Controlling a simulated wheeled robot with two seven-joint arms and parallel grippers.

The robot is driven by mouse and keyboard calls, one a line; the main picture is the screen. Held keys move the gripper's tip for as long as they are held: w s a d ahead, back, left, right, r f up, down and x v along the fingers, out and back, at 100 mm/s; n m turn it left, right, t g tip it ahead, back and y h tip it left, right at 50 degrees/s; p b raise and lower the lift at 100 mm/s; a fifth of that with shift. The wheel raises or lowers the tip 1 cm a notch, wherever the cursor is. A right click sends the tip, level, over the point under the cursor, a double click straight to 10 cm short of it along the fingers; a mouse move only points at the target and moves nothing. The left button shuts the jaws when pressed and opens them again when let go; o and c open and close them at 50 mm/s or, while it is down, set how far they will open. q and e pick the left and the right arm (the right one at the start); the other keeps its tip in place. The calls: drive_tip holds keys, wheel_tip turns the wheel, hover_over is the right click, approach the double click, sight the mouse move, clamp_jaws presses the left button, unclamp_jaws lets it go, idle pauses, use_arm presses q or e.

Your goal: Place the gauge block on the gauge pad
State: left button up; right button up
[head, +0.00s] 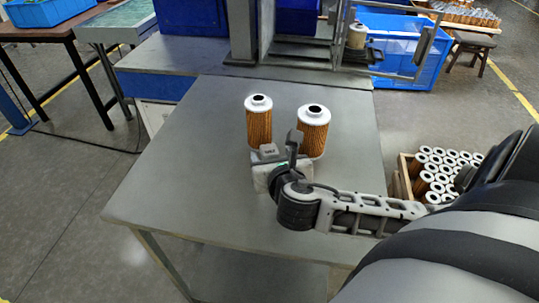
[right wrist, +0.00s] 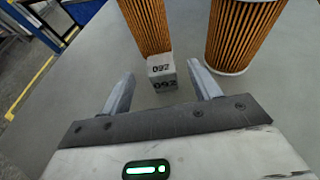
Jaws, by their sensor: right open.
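The gauge block (right wrist: 162,72) is a small pale grey cube with dark digits on it. It stands on the grey table in front of two filter cartridges. In the head view its top (head: 269,149) shows by my right gripper. My right gripper (right wrist: 162,83) is open, with its fingertips to the left and right of the block and gaps on both sides. The block is not gripped. I cannot make out the gauge pad in either view. My left gripper is not in view.
Two orange pleated cartridges with white caps, left (head: 258,125) and right (head: 312,131), stand close behind the block. The table (head: 190,180) is clear on the left. A crate of cartridges (head: 405,172) stands right of the table. A framed fixture (head: 400,50) is behind.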

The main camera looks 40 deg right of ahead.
sight(270, 151)
drive_tip(key=x, duration=0.3)
drive_tip(key=shift+w+d+f, duration=0.1)
drive_tip(key=shift+d, duration=0.05)
drive_tip(key=shift+c, duration=0.3)
drive_tip(key=c, duration=1.2)
drive_tip(key=shift+c, duration=0.2)
